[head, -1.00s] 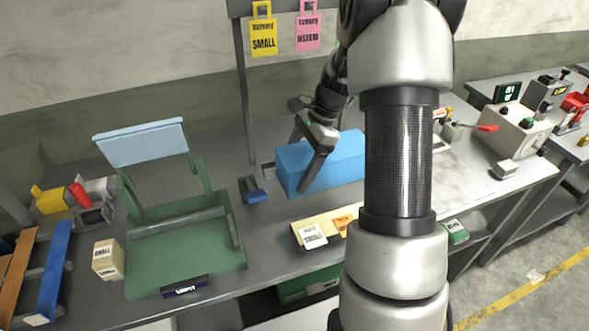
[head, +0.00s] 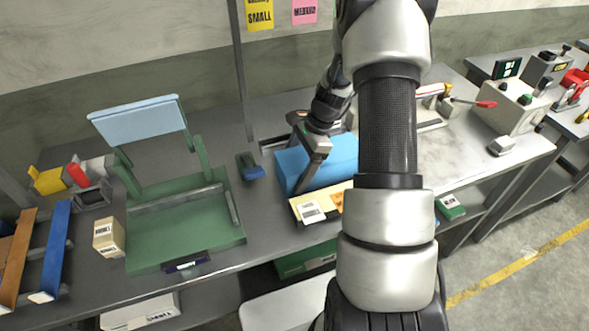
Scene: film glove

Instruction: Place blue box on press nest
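The blue box (head: 328,162) is a long block near the middle of the bench in the head view. My arm hides its right end. My gripper (head: 303,172) comes down on it from above, with one finger against its near face; the other finger is hidden behind it. The box moves along with the gripper, so it appears gripped. Whether its underside touches the bench cannot be told. A green fixture (head: 150,245) with a flat bed, a rail and a raised light-blue plate (head: 138,121) stands to the left; it looks like the press nest, but no readable label confirms this.
A yellow-and-orange labelled board (head: 307,207) lies just in front of the box. A small blue-and-dark part (head: 250,166) lies between box and fixture. A cream box (head: 109,237) and blue rail (head: 52,262) stand left. A white machine with a red handle (head: 510,110) is right.

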